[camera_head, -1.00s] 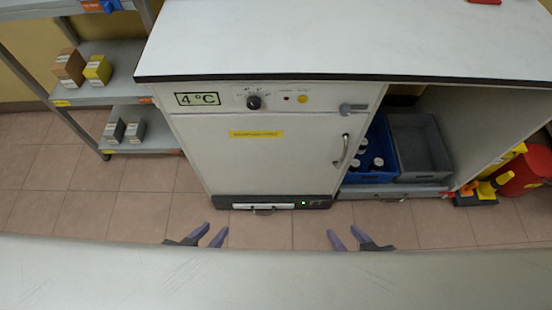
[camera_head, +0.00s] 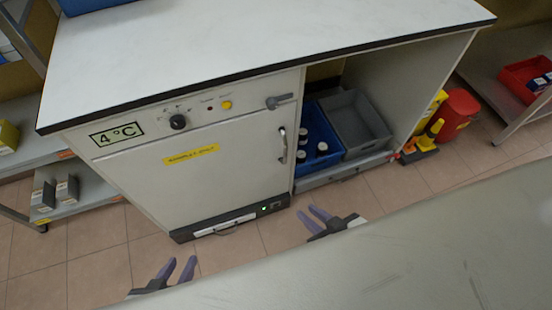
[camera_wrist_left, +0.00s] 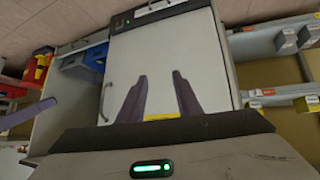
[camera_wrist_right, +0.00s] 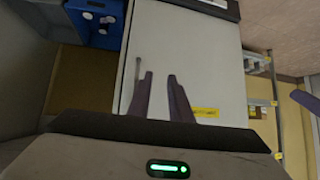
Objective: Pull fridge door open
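The fridge door (camera_head: 195,165) is white with a yellow label and is shut, under a worktop. Its vertical metal handle (camera_head: 283,146) is on the door's right side in the head view. The handle also shows in the left wrist view (camera_wrist_left: 106,101) and in the right wrist view (camera_wrist_right: 137,70). My left gripper (camera_head: 179,268) is open and empty in front of the fridge, apart from the door. My right gripper (camera_head: 319,213) is open and empty, short of the handle and below it in the head view.
A blue crate (camera_head: 318,164) with bottles and a grey crate (camera_head: 378,118) stand in the open bay right of the fridge. A red container (camera_head: 458,112) stands beyond. A shelf rack (camera_head: 85,190) is at the left. Tiled floor before the fridge is clear.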

